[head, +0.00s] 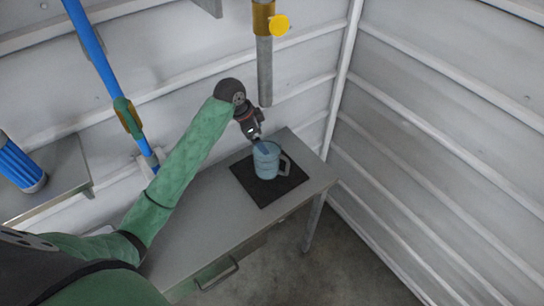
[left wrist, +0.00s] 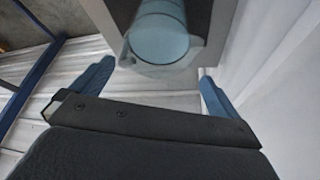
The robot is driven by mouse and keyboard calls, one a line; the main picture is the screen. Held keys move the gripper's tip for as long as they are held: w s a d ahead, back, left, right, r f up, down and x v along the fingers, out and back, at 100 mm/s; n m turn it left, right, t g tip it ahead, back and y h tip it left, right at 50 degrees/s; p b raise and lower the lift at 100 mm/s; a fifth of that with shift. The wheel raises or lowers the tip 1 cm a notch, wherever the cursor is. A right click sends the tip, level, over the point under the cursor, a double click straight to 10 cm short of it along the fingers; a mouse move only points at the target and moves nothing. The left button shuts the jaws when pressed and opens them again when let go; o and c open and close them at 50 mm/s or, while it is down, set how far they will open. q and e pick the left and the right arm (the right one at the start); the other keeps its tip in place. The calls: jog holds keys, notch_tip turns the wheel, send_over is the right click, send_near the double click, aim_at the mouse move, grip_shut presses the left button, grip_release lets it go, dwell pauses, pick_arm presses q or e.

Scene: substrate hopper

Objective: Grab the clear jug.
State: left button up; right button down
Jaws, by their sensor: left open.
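The clear jug (head: 267,163), bluish and see-through with a handle on its right side, stands upright on a black mat (head: 264,195) on the grey bench. My left gripper (head: 259,144) is at the jug's upper rim in the head view, coming from behind and above. In the left wrist view, the two blue fingers of my left gripper (left wrist: 156,76) are spread wide with nothing between them. The jug (left wrist: 158,38) shows beyond the fingertips, roughly centred between them. My right gripper is not in view.
The grey bench (head: 200,225) has free room left of the mat. A vertical pipe with a yellow valve (head: 279,25) hangs close behind my gripper. A blue pipe (head: 95,48) runs along the wall. A blue ribbed cylinder (head: 18,166) is at far left. Corrugated walls close in the right.

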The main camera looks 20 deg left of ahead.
aim_at(269, 148)
pick_arm(q)
jog(key=s+p+x, duration=0.1)
jog(key=p+x, duration=0.4)
jog(key=x, duration=0.2)
jog(key=shift+w+d+f, duration=0.2)
jog(key=shift+w+f, duration=0.05)
jog(key=shift+f, duration=0.2)
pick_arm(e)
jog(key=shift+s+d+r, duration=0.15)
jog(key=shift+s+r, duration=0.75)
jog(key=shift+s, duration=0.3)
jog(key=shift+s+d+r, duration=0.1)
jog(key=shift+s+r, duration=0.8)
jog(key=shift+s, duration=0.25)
pick_arm(q)
jog(key=shift+c, duration=0.2)
jog(key=c, duration=1.4)
jog(key=shift+r, duration=0.1)
jog(key=c, duration=0.3)
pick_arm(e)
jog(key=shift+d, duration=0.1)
